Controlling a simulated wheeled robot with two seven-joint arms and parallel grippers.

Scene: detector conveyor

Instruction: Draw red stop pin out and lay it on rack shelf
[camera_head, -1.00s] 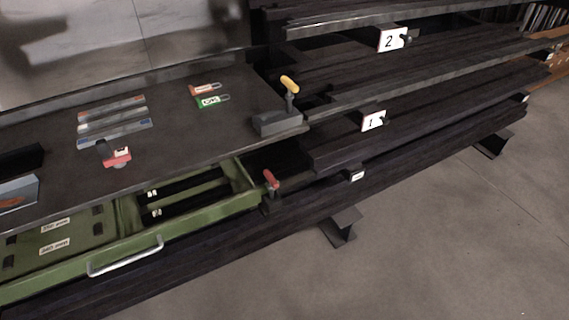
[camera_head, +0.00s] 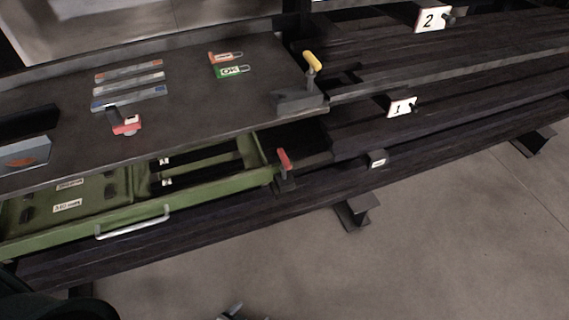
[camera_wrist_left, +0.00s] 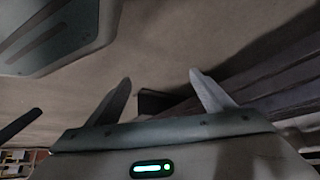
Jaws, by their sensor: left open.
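A red-handled pin (camera_head: 284,160) stands at the right end of the green drawer (camera_head: 262,158), beside the dark rack beams. Its lower part is hidden in a dark holder. The rack shelves, tagged 1 (camera_head: 402,107) and 2 (camera_head: 432,19), run off to the right. My left gripper (camera_wrist_left: 160,78) is open and empty in the left wrist view, with bare floor and part of the rack beyond its fingers. A small grey piece at the bottom edge of the head view may be part of a gripper. My right gripper does not show.
The dark bench (camera_head: 200,110) holds a yellow-handled clamp (camera_head: 312,62), red and green OK tags (camera_head: 232,71), several flat bars and a red-ended piece (camera_head: 127,124). The drawer has a silver handle (camera_head: 133,228). The floor in front is clear.

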